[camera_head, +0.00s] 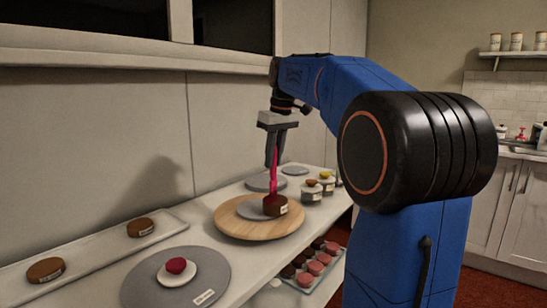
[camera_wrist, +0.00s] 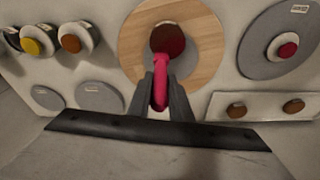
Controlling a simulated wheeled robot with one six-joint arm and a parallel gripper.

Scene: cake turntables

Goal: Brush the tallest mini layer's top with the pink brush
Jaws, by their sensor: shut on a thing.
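My gripper (camera_head: 274,150) is shut on the pink brush (camera_head: 273,175) and holds it upright, bristle end down. In the wrist view the brush (camera_wrist: 160,92) reaches the layer (camera_wrist: 168,38) from my fingertips (camera_wrist: 161,82). Two flatter brown layers (camera_head: 141,227) (camera_head: 45,270) sit apart on a long pale tray (camera_head: 95,247).
Grey discs (camera_head: 265,182) lie behind the wooden turntable. Small pots with orange (camera_head: 311,184) and yellow (camera_head: 326,176) tops stand right. A tray of pink and dark cakes (camera_head: 314,267) sits lower.

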